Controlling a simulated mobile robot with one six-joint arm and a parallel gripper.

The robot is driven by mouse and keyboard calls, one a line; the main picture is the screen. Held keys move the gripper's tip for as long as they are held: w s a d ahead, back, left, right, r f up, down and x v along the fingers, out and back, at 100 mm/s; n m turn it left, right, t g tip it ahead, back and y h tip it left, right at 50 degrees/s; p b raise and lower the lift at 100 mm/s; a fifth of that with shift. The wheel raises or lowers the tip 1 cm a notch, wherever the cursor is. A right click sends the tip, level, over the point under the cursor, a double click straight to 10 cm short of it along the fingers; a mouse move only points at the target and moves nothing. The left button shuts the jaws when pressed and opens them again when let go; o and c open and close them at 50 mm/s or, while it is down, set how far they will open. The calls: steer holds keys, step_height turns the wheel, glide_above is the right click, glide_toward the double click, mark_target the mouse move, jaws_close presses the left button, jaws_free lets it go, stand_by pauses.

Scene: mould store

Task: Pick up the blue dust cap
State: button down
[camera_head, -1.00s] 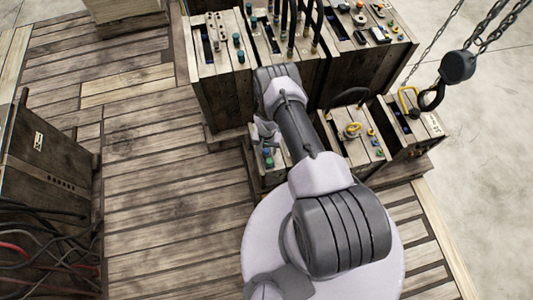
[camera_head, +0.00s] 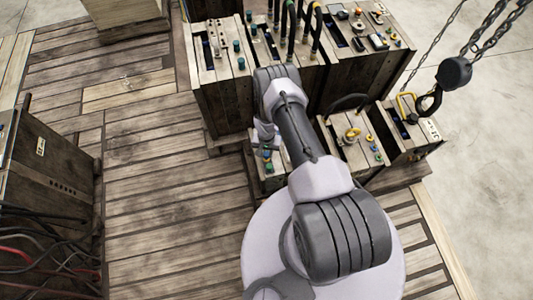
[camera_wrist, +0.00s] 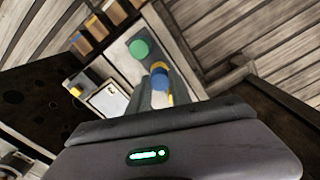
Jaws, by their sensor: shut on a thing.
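The blue dust cap (camera_wrist: 160,82) sits between the two fingers of my gripper (camera_wrist: 161,78) in the wrist view. My gripper is shut on it, and the fingers hide part of its sides. A yellow piece shows right beside the blue cap. A green cap (camera_wrist: 139,48) stands on the same pale panel, just beyond the fingers. In the head view my gripper (camera_head: 264,135) is small, at the low crate below the tall crates, and the cap in it cannot be made out clearly.
Tall wooden crates (camera_head: 225,105) with knobs and hoses stand behind my gripper. A low crate (camera_head: 380,165) with a yellow ring is to the right. A hook (camera_head: 430,102) hangs on chains at the right. The plank floor (camera_head: 170,210) is clear at the left.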

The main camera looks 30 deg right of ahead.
step_height(320, 180, up, 2)
steer(key=shift+s+d+p, duration=0.1)
steer(key=shift+s+p, duration=0.05)
steer(key=shift+p, duration=0.25)
steer(key=s+d+p, duration=0.4)
steer(key=s+d, duration=0.5)
steer(key=s, duration=0.3)
steer(key=shift+s+d+r, duration=0.15)
steer(key=shift+d+r, duration=0.2)
steer(key=shift+r, duration=0.05)
steer(key=shift+d, duration=0.1)
